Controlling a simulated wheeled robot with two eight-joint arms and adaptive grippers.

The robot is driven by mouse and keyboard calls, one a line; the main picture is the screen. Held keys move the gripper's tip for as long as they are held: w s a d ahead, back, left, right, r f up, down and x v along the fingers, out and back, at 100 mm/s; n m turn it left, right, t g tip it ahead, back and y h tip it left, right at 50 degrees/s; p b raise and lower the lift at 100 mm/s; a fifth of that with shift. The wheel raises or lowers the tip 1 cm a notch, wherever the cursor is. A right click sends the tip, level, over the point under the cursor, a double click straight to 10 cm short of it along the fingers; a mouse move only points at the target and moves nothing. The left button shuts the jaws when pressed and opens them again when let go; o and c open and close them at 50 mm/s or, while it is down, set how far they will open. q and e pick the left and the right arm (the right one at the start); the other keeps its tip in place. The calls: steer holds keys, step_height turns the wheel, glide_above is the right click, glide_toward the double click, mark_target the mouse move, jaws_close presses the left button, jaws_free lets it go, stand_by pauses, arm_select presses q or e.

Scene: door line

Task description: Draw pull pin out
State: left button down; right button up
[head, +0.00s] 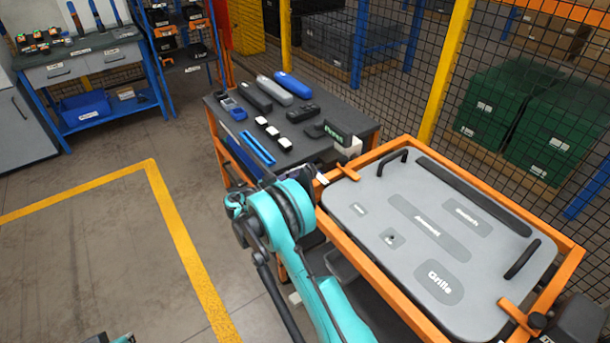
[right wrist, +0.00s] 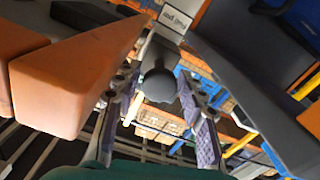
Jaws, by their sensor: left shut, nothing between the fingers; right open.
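The pull pin's round dark knob (right wrist: 158,84) is near the middle of the right wrist view. A grey part behind it bears a "Pull pin" label (right wrist: 178,18). My right gripper (right wrist: 157,102) is open, with one finger on each side of the knob. I cannot tell whether either finger touches it. In the head view, the teal arm covers the area near the orange frame's left corner; the knob and right gripper cannot be made out there. My left gripper (head: 97,339) shows only as a small part at the bottom left edge, shut and empty, away from the fixture.
An orange frame (head: 400,318) holds a grey panel (head: 350,190) with black handles. Beside it, a dark table (head: 315,98) carries cases and small devices. A mesh fence (head: 470,60) stands behind. An orange block (right wrist: 70,75) is close in the right wrist view. Floor at left is clear.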

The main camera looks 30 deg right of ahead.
jaws_close()
steer(key=shift+s+a, duration=0.15)
steer(key=shift+a, duration=1.4)
jaws_free()
steer(key=shift+a, duration=0.2)
steer(key=a, duration=1.2)
steer(key=shift+s, duration=0.45)
